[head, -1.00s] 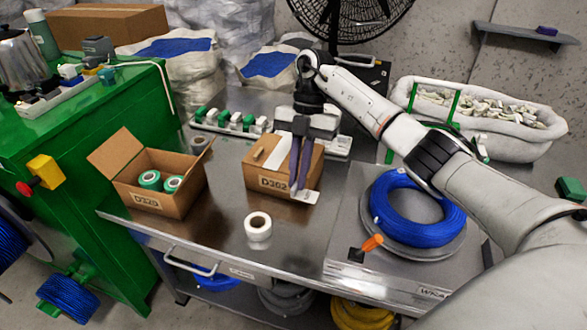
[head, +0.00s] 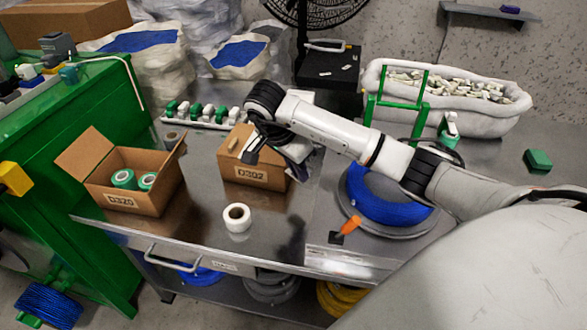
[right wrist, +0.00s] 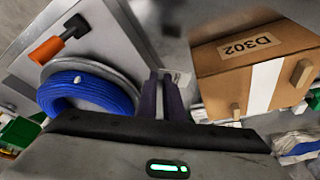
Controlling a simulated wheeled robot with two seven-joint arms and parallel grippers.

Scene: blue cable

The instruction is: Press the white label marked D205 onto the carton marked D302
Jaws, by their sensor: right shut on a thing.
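The carton marked D302 (head: 232,163) stands closed on the metal bench in the head view. It also shows at the upper right of the right wrist view (right wrist: 222,80), with a white strip down it. My right gripper (head: 298,170) is beside the carton's right side, its fingertips mostly hidden in the head view. In the right wrist view its dark fingers (right wrist: 163,80) are shut on a small white label (right wrist: 181,78), held apart from the carton. The label's print is not readable. My left gripper is not in view.
An open carton (head: 145,200) with green-edged rolls stands at the left. A white tape roll (head: 237,217) sits in front of the D302 carton. A blue cable coil (head: 385,208) and an orange-handled tool (head: 351,225) lie to the right. A row of green-white connectors (head: 205,112) is behind.

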